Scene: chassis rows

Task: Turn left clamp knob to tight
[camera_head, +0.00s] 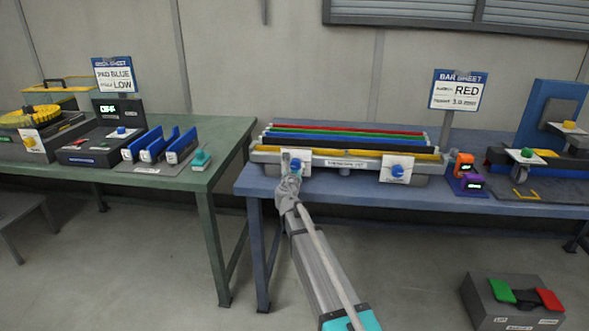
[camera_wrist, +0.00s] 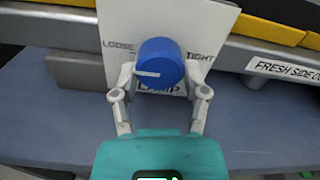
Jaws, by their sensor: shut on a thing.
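The left clamp knob is a round blue knob (camera_wrist: 158,64) on a white plate (camera_wrist: 125,22) marked LOOSE at left and TIGHT at right. Its white pointer line points left, toward the LOOSE side. My gripper (camera_wrist: 160,82) has its two fingers on either side of the knob and is shut on it. In the head view my gripper (camera_head: 290,180) reaches the left plate (camera_head: 297,155) on the front of the bar fixture (camera_head: 340,164) and mostly hides the knob.
A second blue knob (camera_head: 397,170) sits on the right plate of the fixture. Coloured bars (camera_head: 345,141) lie along the fixture. A bar sheet sign (camera_head: 458,90) reading RED stands behind. Orange and purple gauges (camera_head: 464,162) stand to the right. A green table (camera_head: 215,150) is at left.

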